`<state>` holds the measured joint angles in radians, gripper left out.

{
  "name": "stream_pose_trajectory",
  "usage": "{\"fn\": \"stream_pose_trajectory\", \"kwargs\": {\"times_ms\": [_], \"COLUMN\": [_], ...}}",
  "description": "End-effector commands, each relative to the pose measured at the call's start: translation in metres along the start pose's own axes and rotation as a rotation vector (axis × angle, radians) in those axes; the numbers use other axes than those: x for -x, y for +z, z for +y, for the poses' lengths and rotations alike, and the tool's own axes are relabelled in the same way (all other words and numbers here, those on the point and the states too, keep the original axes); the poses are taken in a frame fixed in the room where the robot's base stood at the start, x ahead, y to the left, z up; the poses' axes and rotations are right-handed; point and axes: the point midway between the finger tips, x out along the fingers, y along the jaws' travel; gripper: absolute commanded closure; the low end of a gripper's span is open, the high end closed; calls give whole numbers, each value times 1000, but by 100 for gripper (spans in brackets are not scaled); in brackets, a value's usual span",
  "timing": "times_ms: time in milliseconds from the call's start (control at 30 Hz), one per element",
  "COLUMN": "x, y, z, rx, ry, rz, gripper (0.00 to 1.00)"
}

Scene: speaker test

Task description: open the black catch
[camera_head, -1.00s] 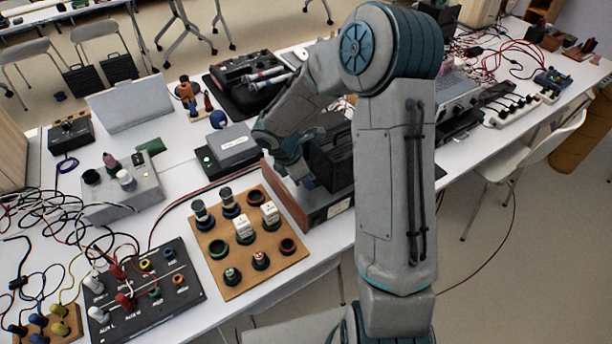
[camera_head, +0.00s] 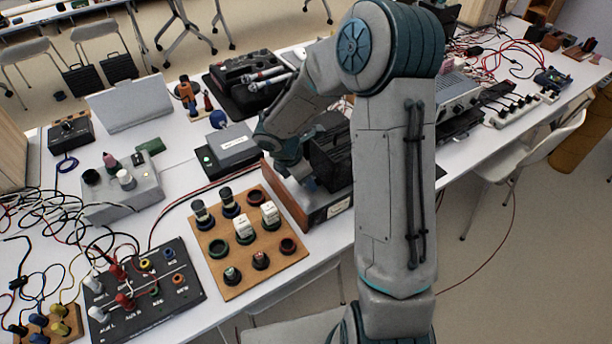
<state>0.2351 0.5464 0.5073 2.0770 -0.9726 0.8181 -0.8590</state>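A low box with a wooden side panel (camera_head: 287,197) and a grey front (camera_head: 328,209) stands on the table near the middle of the view. My arm reaches down over it from the right. My gripper (camera_head: 308,184) is low at the box, close to a black ribbed part (camera_head: 333,160) on its top. I cannot tell whether they touch. The black catch cannot be made out; my arm and wrist cover much of the box. My fingers are too small and dark to show whether they are open or shut.
A wooden board with pegs and rings (camera_head: 221,275) lies just left of the box. A grey unit with a green light (camera_head: 228,150) and a black tray of tools (camera_head: 240,95) stand behind. A black socket panel (camera_head: 150,300) and loose cables fill the front left.

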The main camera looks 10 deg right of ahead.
Motion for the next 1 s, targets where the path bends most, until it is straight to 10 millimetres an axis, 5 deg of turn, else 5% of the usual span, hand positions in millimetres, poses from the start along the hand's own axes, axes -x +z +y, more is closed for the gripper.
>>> {"fn": "stream_pose_trajectory", "kwargs": {"times_ms": [333, 800, 1000], "x": [11, 110, 133], "y": [0, 0, 0], "z": [0, 1, 1], "rx": [-2, -1, -1], "ry": [-2, 2, 0], "rz": [-1, -2, 0], "gripper": [47, 47, 47]}}
